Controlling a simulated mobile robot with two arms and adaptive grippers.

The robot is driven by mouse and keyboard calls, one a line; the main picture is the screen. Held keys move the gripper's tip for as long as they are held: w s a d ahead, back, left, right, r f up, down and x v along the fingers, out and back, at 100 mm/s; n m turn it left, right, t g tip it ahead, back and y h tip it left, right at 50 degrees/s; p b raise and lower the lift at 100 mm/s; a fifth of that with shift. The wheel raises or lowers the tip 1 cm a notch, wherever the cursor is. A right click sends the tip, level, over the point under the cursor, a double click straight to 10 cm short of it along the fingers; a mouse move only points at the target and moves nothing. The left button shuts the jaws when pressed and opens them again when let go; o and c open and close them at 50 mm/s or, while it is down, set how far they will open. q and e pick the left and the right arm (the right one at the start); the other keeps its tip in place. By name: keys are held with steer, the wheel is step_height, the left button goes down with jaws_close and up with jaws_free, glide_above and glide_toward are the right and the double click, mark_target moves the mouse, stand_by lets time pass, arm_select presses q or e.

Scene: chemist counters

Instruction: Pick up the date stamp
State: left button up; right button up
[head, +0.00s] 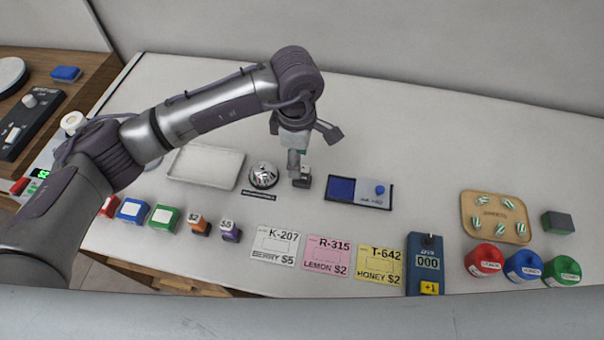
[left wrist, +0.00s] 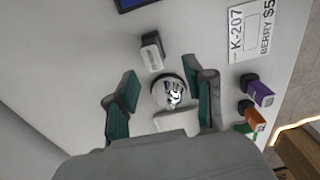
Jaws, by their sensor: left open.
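The date stamp looks to be the small grey and black block with an upright handle (head: 302,180), standing on the white counter just right of the silver bell (head: 263,175). In the left wrist view the stamp (left wrist: 152,54) stands beyond the fingertips, a little left of centre. My left gripper (head: 303,138) hangs above and behind the stamp, with its fingers spread and nothing between them. In the left wrist view the open gripper (left wrist: 165,92) has its teal finger pads on either side of the bell (left wrist: 172,93). My right gripper is not in view.
An ink pad in a dark case (head: 358,192) lies right of the stamp. A white tray (head: 205,167) lies left of the bell. Label cards (head: 326,255), a counter device (head: 426,265) and small coloured blocks line the front. The counter behind is clear.

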mark_target(302, 167)
arm_select(q)
steer(key=shift+f, duration=0.25)
steer(key=f, duration=0.1)
steer(key=f+p, duration=0.1)
steer(key=f, duration=0.1)
steer(key=d+f+p, duration=0.1)
steer(key=shift+w+f, duration=0.15)
steer(key=shift+w, duration=0.15)
steer(key=shift+f, duration=0.25)
steer(key=shift+c, duration=0.7)
jaws_close()
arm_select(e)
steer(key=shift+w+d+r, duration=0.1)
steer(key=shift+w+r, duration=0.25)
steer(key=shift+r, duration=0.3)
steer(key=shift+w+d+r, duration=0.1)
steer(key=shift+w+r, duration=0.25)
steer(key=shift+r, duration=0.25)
